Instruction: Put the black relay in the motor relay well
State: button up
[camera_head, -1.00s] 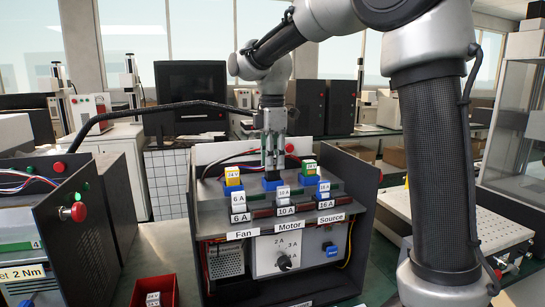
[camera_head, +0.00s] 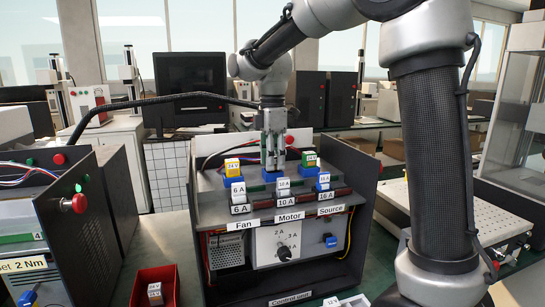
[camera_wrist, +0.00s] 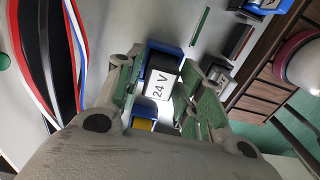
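The black relay (camera_wrist: 166,63), with a white 24 V label, sits in the blue motor relay well (camera_wrist: 151,52) behind the Motor label. The well also shows in the head view (camera_head: 268,177), where the fingers hide most of the relay. My gripper (camera_head: 274,167) points down over this well. In the wrist view my gripper (camera_wrist: 166,85) has its fingers on either side of the relay, with what look like narrow gaps between. It appears open.
A yellow relay (camera_head: 232,166) stands in the Fan well at left and a green relay (camera_head: 309,159) in the Source well at right. White fuses stand in front. A red bin (camera_head: 140,292) with loose labelled parts is at the lower left. The console's dark side panels (camera_head: 353,190) rise close by.

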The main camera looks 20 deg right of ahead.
jog(key=shift+o, duration=0.3)
notch_tip(320, 180, up, 12)
dwell(0.4)
